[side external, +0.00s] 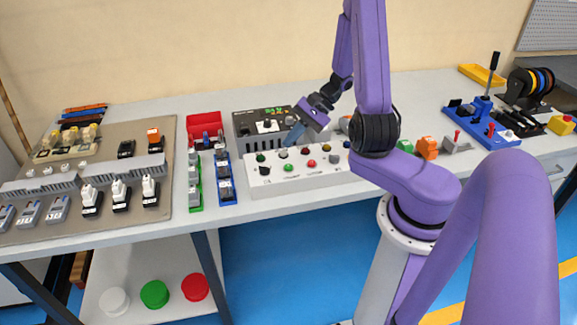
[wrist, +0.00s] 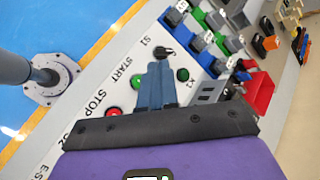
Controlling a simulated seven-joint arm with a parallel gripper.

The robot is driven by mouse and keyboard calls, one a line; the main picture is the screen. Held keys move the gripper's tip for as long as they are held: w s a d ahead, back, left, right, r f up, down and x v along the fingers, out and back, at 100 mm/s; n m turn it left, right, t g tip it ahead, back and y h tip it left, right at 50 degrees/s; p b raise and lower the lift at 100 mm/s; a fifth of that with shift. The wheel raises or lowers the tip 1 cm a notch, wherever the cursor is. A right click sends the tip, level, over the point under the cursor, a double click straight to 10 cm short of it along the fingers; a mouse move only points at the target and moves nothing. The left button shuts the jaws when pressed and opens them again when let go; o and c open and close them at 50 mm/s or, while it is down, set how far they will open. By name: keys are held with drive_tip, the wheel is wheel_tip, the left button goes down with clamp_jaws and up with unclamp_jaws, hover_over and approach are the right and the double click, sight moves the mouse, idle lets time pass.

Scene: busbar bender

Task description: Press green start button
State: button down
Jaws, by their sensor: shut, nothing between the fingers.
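The white control box (side external: 270,186) stands at the table's front edge, with buttons, lamps and knobs on top. The green start button (side external: 288,168) is in its front row; in the wrist view the button (wrist: 136,82) sits beside the START label, just left of my fingers. My gripper (side external: 291,141) is shut and empty, its blue-grey fingers pointing down over the box's back row. In the wrist view my gripper (wrist: 160,66) lies between the start button and another green round piece (wrist: 182,74). The gap between fingertips and box is hard to judge.
A red stop button (wrist: 113,112) and a black selector knob (wrist: 164,51) flank the start button. A dark device (side external: 245,124) stands behind the box. Blue and green rails (side external: 226,190) with modules lie left, near a red bin (side external: 204,126).

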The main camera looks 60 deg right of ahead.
sight(292, 165)
drive_tip(key=shift+f, duration=2.6)
drive_tip(key=shift+f, duration=0.1)
drive_tip(key=shift+f, duration=0.35)
drive_tip(key=shift+f, duration=0.35)
idle(0.7)
drive_tip(key=shift+r, duration=0.8)
drive_tip(key=shift+r, duration=2.45)
